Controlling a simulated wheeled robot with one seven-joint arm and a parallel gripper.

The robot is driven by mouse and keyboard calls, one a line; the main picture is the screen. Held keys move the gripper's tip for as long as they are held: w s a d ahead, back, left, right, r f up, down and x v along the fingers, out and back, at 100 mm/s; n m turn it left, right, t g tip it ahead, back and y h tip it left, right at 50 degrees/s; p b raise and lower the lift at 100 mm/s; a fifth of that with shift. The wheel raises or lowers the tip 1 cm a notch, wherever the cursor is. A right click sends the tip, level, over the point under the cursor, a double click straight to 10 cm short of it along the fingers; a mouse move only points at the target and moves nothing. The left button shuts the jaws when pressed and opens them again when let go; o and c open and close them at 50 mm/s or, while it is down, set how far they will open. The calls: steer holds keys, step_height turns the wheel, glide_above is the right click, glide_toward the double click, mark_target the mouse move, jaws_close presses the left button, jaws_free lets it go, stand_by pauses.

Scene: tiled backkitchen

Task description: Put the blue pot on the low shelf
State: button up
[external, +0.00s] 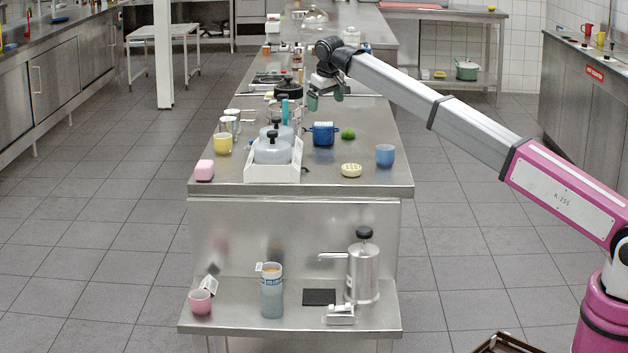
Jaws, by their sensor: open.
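The blue pot (323,135) stands on the steel counter top, with something white showing at its rim. The low shelf (235,317) juts out below the front of the counter. My gripper (325,98) hangs open and empty above the counter, higher in the picture than the blue pot and apart from it. My arm reaches in from the right.
Near the pot are a green lime (348,133), a blue cup (385,155), a pale round item (351,170) and a white tray (287,178) with grey-lidded containers. The shelf holds a pink cup (200,301), a bottle (272,295), a black mat (319,297) and a steel dispenser (363,270).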

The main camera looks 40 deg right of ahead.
mark_target(324, 124)
steer(key=n, duration=0.3)
steer(key=shift+w+d+f+n+g+y, duration=0.1)
steer(key=shift+w+d+n+g+y, duration=0.2)
steer(key=shift+w+d+n, duration=0.1)
steer(key=n, duration=0.5)
steer(key=shift+w+d+f+g+y, duration=0.15)
steer(key=shift+w+d+g+y, duration=0.15)
steer(key=shift+g+y, duration=0.1)
steer(key=n, duration=0.3)
steer(key=n+y, duration=0.1)
steer(key=n, duration=0.1)
steer(key=shift+w+d+n+g, duration=0.3)
steer(key=shift+d, duration=0.05)
steer(key=n, duration=0.4)
steer(key=shift+w+d+f+g+y, duration=0.1)
steer(key=shift+w+d+g+y, duration=0.05)
steer(key=shift+d+g+y, duration=0.15)
steer(key=f, duration=0.5)
steer(key=shift+a+f, duration=0.15)
steer(key=shift+a, duration=0.25)
steer(key=shift+w+a+f, duration=0.1)
steer(key=shift+w+f, duration=0.05)
steer(key=shift+f, duration=1.2)
steer(key=shift+w+a+f, duration=0.1)
steer(key=shift+f, duration=1.25)
steer(key=c, duration=1.2)
steer(key=shift+o, duration=0.2)
steer(key=shift+r, duration=0.1)
